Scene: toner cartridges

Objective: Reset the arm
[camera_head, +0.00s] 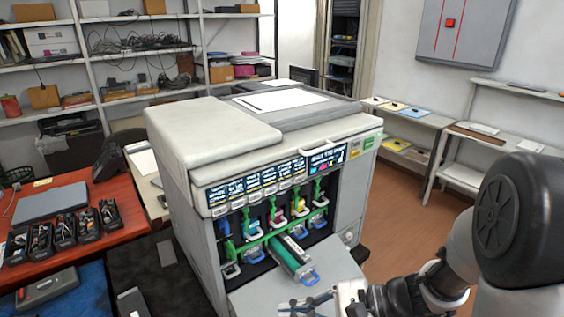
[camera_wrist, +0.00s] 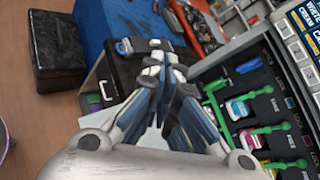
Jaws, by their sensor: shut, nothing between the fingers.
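My gripper (camera_head: 305,303) is at the bottom of the head view, over the lowered front panel of the printer. In the wrist view my gripper (camera_wrist: 158,58) has its fingers together, with nothing seen between them. The large grey printer (camera_head: 215,133) stands in the middle with its front bay open. Several toner slots with green levers and coloured handles show there, and also at the right of the wrist view. One dark green and grey cartridge (camera_head: 292,257) with a blue handle sticks out of the bay, just behind my gripper. My arm comes in from the lower right.
The lowered front panel (camera_head: 262,297) reaches out below the bay. A red-brown table (camera_head: 110,222) with a laptop and several black bins stands at left. Shelves with boxes and cables line the back left. A white bench (camera_head: 425,118) stands at right beyond open wooden floor.

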